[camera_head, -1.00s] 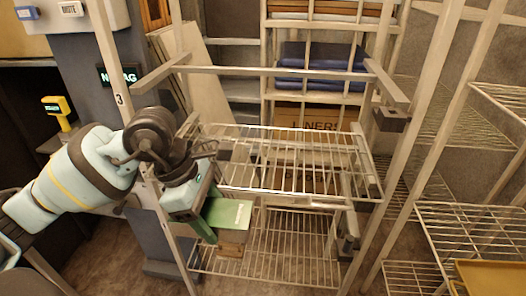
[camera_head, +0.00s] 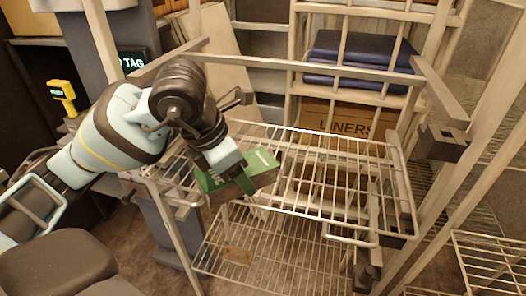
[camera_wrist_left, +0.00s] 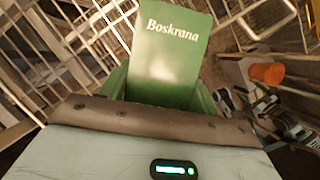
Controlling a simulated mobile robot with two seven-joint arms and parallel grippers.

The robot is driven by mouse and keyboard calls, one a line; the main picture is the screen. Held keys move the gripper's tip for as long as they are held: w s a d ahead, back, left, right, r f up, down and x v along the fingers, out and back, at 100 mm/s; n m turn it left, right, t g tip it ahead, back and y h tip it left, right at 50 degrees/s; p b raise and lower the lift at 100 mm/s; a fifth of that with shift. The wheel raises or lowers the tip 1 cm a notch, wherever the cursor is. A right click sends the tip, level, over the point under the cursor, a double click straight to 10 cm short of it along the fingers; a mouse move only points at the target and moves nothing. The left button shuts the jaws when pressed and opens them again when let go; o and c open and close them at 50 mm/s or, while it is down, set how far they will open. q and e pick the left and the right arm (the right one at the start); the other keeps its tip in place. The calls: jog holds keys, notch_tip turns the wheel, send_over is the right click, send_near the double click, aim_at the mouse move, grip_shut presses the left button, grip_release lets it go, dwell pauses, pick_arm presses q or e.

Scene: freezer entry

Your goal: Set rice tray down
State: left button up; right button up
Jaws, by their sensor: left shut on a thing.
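The rice tray appears to be the green pack marked "Boskrana" (camera_wrist_left: 175,60) in the left wrist view. In the head view its green top (camera_head: 263,161) shows partly behind my left gripper (camera_head: 238,176). My left gripper is shut on it, with the pack reaching out between the fingers. The pack is tilted in the head view, at the left front part of the upper wire shelf (camera_head: 335,190). I cannot tell whether it touches the wires. My right gripper is not in view.
The upper wire shelf is bare to the right of the pack. Rack posts and a crossbar (camera_head: 300,67) stand close around the arm. Blue folded stacks (camera_head: 360,50) and a LINERS carton (camera_head: 340,119) sit behind.

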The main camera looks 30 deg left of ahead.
pick_arm(q)
jog(key=w+a, duration=0.3)
jog(key=w+a+f, duration=0.1)
jog(key=w+a, duration=0.2)
jog(key=w, duration=0.1)
jog(key=w+a, duration=0.3)
jog(key=w, duration=0.1)
jog(key=shift+a+f+p, duration=0.15)
jog(key=shift+p, duration=0.25)
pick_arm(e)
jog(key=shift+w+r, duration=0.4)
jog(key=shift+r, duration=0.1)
pick_arm(q)
jog(key=shift+a, duration=0.1)
jog(key=shift+w+a, duration=0.15)
jog(key=shift+w, duration=0.1)
notch_tip(320, 180, down, 3)
jog(key=shift+f, duration=0.3)
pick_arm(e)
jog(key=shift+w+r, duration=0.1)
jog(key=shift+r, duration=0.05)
pick_arm(q)
jog(key=shift+f, duration=0.2)
jog(key=o, duration=1.2)
